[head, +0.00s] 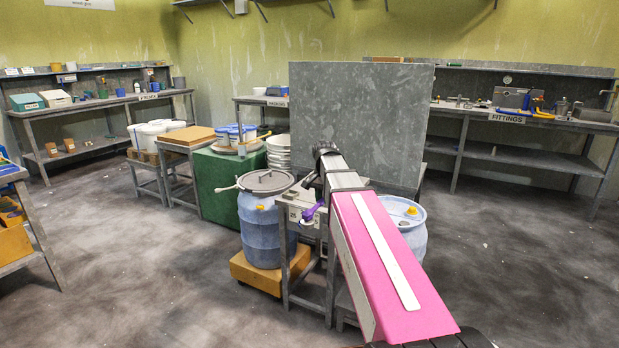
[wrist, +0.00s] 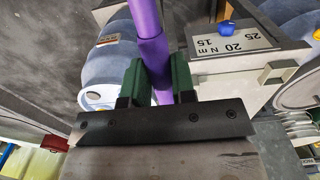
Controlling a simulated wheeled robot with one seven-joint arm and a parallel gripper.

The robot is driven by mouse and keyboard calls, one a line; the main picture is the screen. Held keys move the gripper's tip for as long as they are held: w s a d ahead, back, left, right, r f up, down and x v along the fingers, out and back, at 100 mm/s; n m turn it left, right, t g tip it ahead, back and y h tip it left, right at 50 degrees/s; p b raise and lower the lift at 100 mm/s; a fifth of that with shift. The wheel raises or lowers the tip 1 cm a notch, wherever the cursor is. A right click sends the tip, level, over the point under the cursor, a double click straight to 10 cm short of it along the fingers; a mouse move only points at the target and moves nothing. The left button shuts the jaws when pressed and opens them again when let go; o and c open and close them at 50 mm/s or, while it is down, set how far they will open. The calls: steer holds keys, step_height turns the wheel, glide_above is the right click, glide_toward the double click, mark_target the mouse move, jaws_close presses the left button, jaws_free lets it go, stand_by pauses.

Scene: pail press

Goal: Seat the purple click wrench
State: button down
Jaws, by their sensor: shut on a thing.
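The purple click wrench (wrist: 147,22) runs up and out of the top of the wrist view. My gripper (wrist: 156,85) has green-padded fingers, one on each side of the purple handle, and is shut on it. In the head view a purple part of the wrench (head: 312,211) shows by the grey stand (head: 303,224); my arm hides most of the grip there. The wrist view shows the stand's label (wrist: 231,45) with 25, 20 N m and 15, and a blue knob on it. The wrench's far end is out of the wrist view, so I cannot tell what it touches.
A blue drum with a grey lid (head: 266,220) stands left of the stand on a yellow-brown base. Another blue drum (head: 412,238) is to the right. A large grey panel (head: 360,115) rises behind my arm.

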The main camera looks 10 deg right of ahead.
steer(key=w+m, duration=1.8)
steer(key=w, duration=0.1)
steer(key=shift+a+r, duration=0.15)
steer(key=shift+r, duration=0.2)
steer(key=shift+f, duration=0.1)
steer(key=shift+f, duration=3.55)
steer(key=c, duration=0.9)
jaws_free()
steer(key=shift+o, duration=0.2)
step_height(320, 180, up, 11)
